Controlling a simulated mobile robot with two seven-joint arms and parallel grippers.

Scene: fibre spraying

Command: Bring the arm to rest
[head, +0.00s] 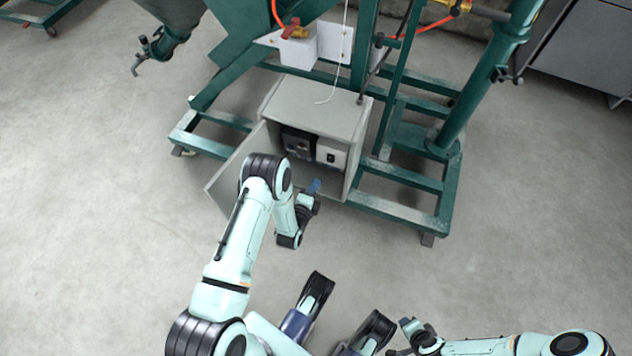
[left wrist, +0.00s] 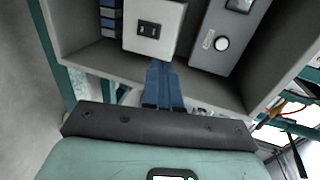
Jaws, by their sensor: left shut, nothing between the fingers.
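My left arm reaches forward from the bottom of the head view. Its gripper (head: 314,187) is at the open front of a grey cabinet (head: 318,104). In the left wrist view the blue fingers (left wrist: 164,84) are together and empty. They point into the cabinet, just below a white panel with a dark switch (left wrist: 148,30); whether they touch it I cannot tell. My right arm lies low at the bottom right of the head view, with its end near the lower edge; its fingers cannot be made out.
The cabinet door (head: 238,168) stands open on the left, close beside my left arm. A green steel frame (head: 400,207) surrounds the cabinet. A grey unit with a round white button (left wrist: 221,43) is inside. The concrete floor (head: 110,220) is clear to the left.

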